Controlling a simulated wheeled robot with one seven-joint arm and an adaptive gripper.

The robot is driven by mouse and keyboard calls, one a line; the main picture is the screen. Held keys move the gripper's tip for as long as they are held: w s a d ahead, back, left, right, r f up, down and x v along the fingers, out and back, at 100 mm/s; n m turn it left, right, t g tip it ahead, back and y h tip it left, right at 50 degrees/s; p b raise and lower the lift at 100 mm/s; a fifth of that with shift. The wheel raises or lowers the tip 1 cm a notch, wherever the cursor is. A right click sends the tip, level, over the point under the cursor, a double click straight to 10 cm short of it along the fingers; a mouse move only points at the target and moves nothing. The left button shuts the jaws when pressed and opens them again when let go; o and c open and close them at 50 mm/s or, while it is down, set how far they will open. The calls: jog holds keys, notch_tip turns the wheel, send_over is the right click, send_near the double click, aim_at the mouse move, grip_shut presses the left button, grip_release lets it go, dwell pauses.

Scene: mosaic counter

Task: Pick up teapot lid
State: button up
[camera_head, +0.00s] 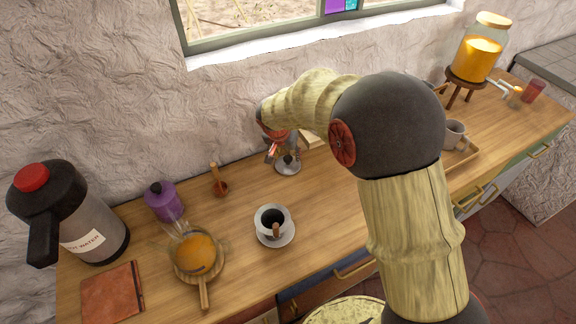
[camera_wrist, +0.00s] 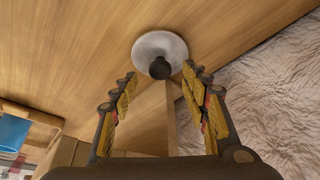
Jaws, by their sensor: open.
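The teapot lid (camera_wrist: 150,45) is a pale, round disc with a dark knob (camera_wrist: 160,68), lying on the wooden counter. In the head view the lid (camera_head: 288,168) lies near the wall, just below my gripper (camera_head: 272,152). In the wrist view my gripper (camera_wrist: 160,76) is open, with one finger on each side below the lid. The knob shows between the fingertip lines, a little beyond them. Nothing is held. My arm hides part of the counter to the right of the lid in the head view.
A cup on a saucer (camera_head: 287,237) stands in front of the lid. To the left are a small wooden item (camera_head: 219,182), a purple canister (camera_head: 160,197), a glass vessel of amber liquid (camera_head: 194,251) and a flask (camera_head: 85,225). The wall (camera_head: 130,90) is close behind.

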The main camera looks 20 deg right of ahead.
jog(key=x, duration=0.2)
jog(key=shift+w+f, duration=0.15)
jog(key=shift+f, duration=0.15)
jog(key=shift+c, duration=0.2)
jog(key=c, duration=1.1)
grip_shut()
